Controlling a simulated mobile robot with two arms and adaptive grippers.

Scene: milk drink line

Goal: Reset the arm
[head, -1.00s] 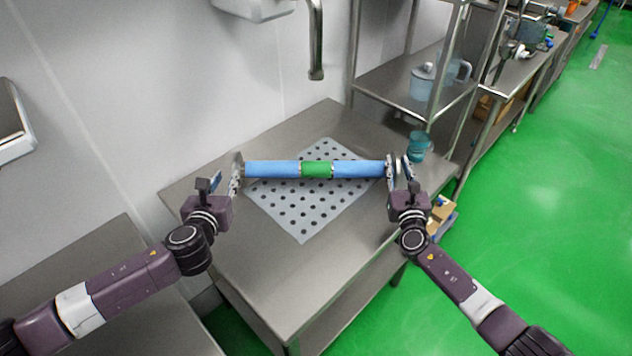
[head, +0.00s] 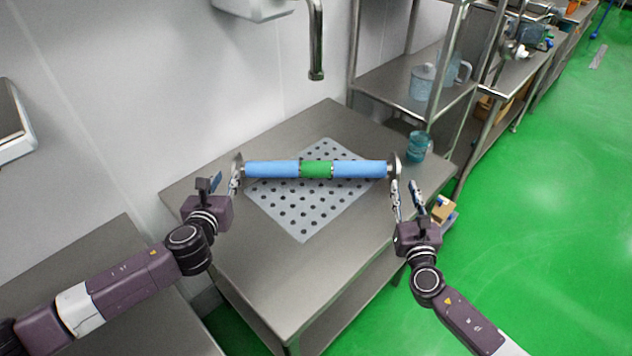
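A blue roller (head: 272,169) with a green middle band (head: 316,169) and metal end discs lies level across the perforated sheet in the head view. I cannot tell whether it rests on the sheet or sits above it. My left gripper (head: 225,178) is beside the roller's left end; its two fingers look apart, one close to the end disc. Whether it touches is unclear. My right gripper (head: 405,192) is open and empty, just below and right of the roller's right end, apart from it.
The grey perforated sheet (head: 304,228) lies on a steel table (head: 275,280). A teal cup (head: 417,146) stands at the table's right back corner. A shelf rack with jugs (head: 422,82) stands behind. A faucet (head: 316,40) hangs at the wall.

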